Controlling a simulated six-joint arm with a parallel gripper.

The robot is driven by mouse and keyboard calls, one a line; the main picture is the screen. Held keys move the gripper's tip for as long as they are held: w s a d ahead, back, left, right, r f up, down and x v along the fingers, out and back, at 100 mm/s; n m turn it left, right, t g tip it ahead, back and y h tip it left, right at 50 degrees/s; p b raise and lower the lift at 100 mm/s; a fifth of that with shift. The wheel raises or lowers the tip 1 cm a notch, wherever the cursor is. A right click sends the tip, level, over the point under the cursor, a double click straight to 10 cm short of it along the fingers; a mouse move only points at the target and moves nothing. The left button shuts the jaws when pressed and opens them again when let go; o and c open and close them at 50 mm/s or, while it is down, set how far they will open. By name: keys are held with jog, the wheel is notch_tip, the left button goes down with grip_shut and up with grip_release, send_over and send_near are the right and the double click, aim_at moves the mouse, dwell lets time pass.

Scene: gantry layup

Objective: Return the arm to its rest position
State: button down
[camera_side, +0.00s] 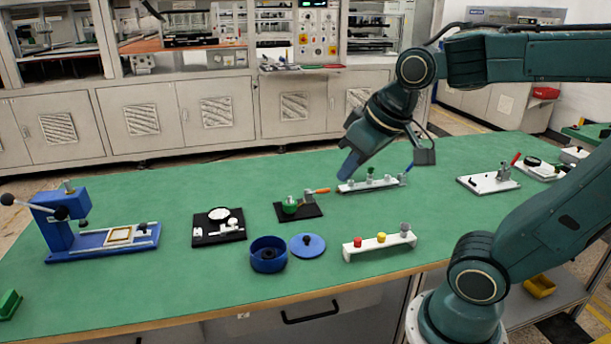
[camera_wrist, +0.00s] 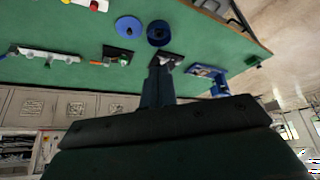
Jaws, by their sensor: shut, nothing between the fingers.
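My gripper (camera_side: 347,165) is shut and empty. In the side view it hangs tilted down and to the left above the green table (camera_side: 150,290), near the white fixture with small clamps (camera_side: 370,183). I cannot tell the exact height of the gap. In the wrist view my gripper's fingers (camera_wrist: 158,85) show as dark shapes pointing up over the table. My arm reaches in from the right of the side view.
A blue press (camera_side: 70,225), black fixture (camera_side: 218,228), green part on a black base (camera_side: 297,207), blue pot (camera_side: 268,256), blue lid (camera_side: 307,245) and white rack with coloured knobs (camera_side: 379,246) stand on the table. Metal cabinets (camera_side: 140,120) stand behind.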

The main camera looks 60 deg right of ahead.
jog(key=s+a+f+n+y, duration=0.1)
jog(key=s+a, duration=0.2)
jog(key=s, duration=0.2)
jog(key=shift+s+f, duration=0.2)
jog(key=shift+s, duration=0.2)
